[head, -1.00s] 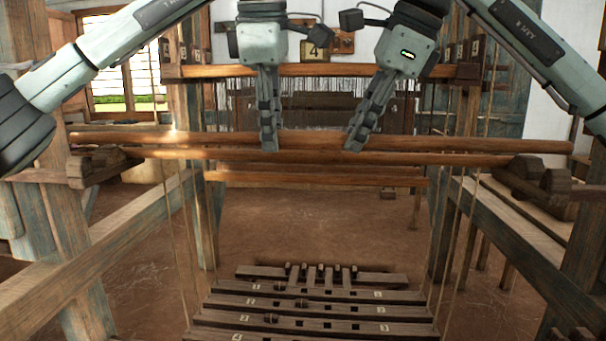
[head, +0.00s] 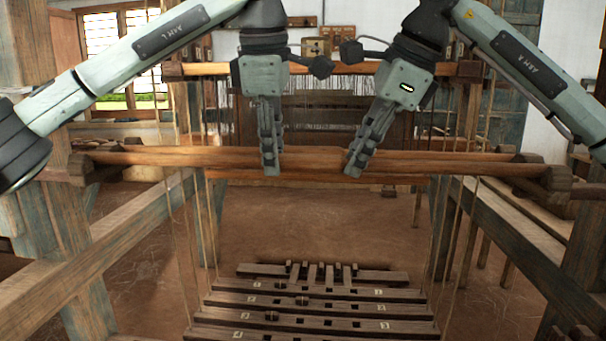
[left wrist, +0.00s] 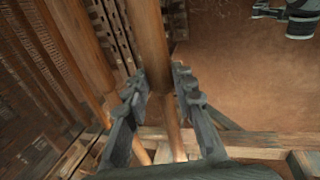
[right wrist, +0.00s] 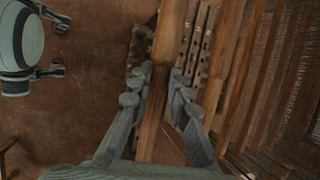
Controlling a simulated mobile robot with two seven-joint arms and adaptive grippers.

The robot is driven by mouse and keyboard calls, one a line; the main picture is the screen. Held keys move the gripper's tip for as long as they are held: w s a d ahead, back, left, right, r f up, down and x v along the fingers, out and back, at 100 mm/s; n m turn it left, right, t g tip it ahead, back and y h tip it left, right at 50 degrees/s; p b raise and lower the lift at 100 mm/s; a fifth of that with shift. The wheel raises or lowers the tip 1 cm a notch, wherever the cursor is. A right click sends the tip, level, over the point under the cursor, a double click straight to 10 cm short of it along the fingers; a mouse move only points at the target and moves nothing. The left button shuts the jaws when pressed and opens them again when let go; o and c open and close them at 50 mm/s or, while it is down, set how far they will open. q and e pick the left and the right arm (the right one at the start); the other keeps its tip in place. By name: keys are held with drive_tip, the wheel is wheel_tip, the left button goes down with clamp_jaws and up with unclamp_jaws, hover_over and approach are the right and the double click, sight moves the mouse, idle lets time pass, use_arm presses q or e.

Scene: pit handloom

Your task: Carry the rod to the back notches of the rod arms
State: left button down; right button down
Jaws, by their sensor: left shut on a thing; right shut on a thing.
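The rod (head: 315,158) is a long brown wooden bar lying level across the head view. My left gripper (head: 270,170) and my right gripper (head: 354,172) are shut on it from above, near its middle. The rod also runs between the fingers in the left wrist view (left wrist: 151,45) and the right wrist view (right wrist: 164,60). Its ends are close to the left rod arm (head: 82,168) and the right rod arm (head: 556,179). I cannot tell whether it touches them; the notches are not clear.
A second wooden bar lies just below and behind the rod, partly overlapped by it. Numbered treadles (head: 310,300) lie on the floor below. Side beams (head: 95,262) flank the open floor. Cords hang at both sides, and the warp threads (head: 320,95) stand behind.

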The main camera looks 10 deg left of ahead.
use_arm(q)
drive_tip(key=shift+f, duration=0.3)
use_arm(e)
drive_tip(key=shift+f, duration=0.35)
use_arm(q)
drive_tip(key=c, duration=1.3)
unclamp_jaws()
use_arm(e)
drive_tip(key=c, duration=1.4)
unclamp_jaws()
use_arm(q)
drive_tip(key=shift+o, duration=0.2)
use_arm(e)
drive_tip(key=shift+r, duration=0.15)
use_arm(q)
drive_tip(key=v, duration=1.2)
use_arm(e)
drive_tip(key=v, duration=1.2)
